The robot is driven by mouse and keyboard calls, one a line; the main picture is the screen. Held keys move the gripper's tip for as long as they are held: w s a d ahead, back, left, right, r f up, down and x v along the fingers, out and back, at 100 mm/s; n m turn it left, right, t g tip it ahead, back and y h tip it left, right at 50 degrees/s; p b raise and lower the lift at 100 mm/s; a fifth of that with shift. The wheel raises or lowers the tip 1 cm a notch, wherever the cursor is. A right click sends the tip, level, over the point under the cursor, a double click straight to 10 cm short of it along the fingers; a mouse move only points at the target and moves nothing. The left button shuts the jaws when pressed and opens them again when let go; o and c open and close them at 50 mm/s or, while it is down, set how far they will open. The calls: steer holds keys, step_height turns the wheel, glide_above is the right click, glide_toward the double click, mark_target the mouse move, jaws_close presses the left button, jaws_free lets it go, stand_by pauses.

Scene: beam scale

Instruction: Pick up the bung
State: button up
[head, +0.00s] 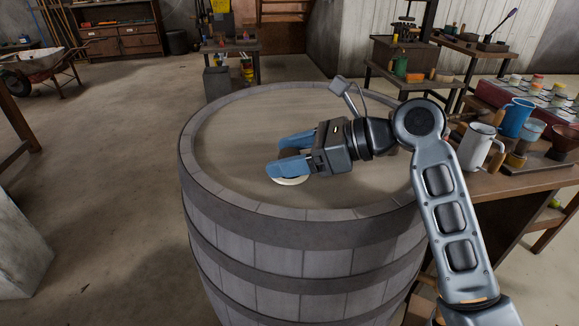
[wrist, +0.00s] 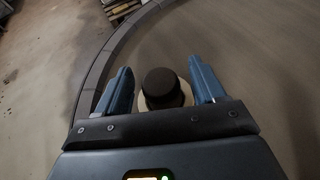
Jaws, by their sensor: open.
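The bung is a dark round knob on a pale disc base. In the wrist view the bung (wrist: 162,86) stands between the two blue fingers of my gripper (wrist: 163,84), with a gap on each side. In the head view only the pale base of the bung (head: 290,181) shows, under the fingers; its dark top is hidden by my gripper (head: 291,154). My gripper is open, low over the top of a grey wooden barrel (head: 235,150). The bung rests on the barrel top.
The barrel has a raised rim around its top. At the right, a wooden table (head: 505,180) holds a white mug (head: 479,146), a blue mug (head: 515,117) and paint jars. A wheelbarrow (head: 35,65) stands at the far left. The rest of the barrel top looks clear.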

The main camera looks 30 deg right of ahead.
mark_target(291, 150)
steer(key=shift+c, duration=0.2)
steer(key=c, duration=1)
steer(key=shift+c, duration=0.2)
steer(key=shift+r, duration=0.6)
steer(key=r, duration=0.2)
steer(key=r+p, duration=0.1)
steer(key=shift+w+d+r, duration=0.15)
steer(key=shift+d+r, duration=0.1)
steer(key=shift+r, duration=0.05)
steer(key=w+d+r, duration=0.5)
steer(key=d+r, duration=0.1)
steer(key=d, duration=0.3)
steer(key=shift+w+d+r, duration=0.15)
steer(key=shift+d, duration=0.2)
steer(key=shift+r+p, duration=0.15)
steer(key=shift+p, duration=0.85)
